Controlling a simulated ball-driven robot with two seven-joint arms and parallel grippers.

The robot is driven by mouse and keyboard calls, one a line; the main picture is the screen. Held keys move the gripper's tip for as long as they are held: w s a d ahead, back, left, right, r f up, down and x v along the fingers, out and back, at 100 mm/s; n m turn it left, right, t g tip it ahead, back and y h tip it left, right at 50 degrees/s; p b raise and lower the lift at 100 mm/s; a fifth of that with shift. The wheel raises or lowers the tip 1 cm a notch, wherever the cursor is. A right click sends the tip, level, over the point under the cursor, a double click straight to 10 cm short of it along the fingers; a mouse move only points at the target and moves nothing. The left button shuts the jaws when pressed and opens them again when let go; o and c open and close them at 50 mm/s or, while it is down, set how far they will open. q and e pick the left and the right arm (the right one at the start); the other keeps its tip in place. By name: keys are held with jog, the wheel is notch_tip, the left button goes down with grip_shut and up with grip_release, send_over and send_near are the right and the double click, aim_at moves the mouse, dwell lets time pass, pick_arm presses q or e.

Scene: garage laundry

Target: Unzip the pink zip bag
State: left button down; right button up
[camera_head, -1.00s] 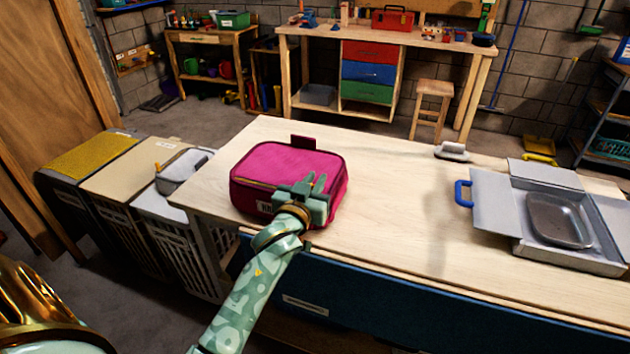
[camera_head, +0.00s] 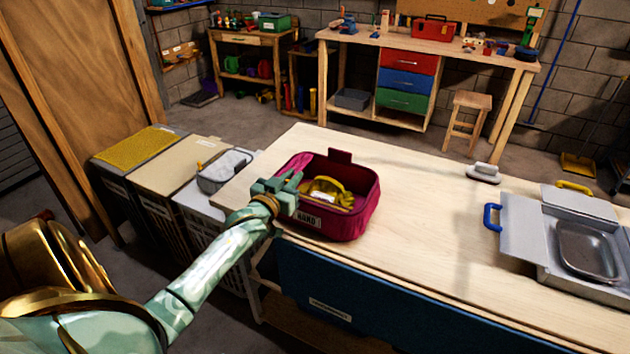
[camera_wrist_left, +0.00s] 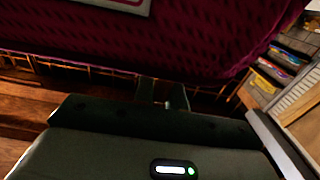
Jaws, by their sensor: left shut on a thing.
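The pink zip bag (camera_head: 345,228) stands on the wooden table with its top open. A yellow glove-like item (camera_head: 330,190) shows inside it. A label (camera_head: 308,219) is on its front. My left gripper (camera_head: 292,183) is at the bag's left front top edge, shut on what appears to be the zip pull, which the fingers hide. In the left wrist view, the bag's dark pink fabric (camera_wrist_left: 160,40) fills the top, and the gripper's fingers (camera_wrist_left: 162,92) are close against its edge. My right gripper is not in view.
A brush-like item (camera_head: 484,172) lies near the back edge. Hampers (camera_head: 150,165) stand left of the table. The table's middle (camera_head: 425,230) is clear.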

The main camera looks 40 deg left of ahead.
pick_arm(q)
jog(key=shift+s+a, duration=0.2)
jog(key=shift+a, duration=0.7)
jog(key=shift+s+a, duration=0.2)
jog(key=shift+a, duration=0.7)
jog(key=c, duration=1.4)
grip_release()
jog(key=shift+s, duration=0.1)
jog(key=p+v, duration=0.3)
jog(key=v, duration=1.3)
jog(key=shift+s+a+f, duration=0.1)
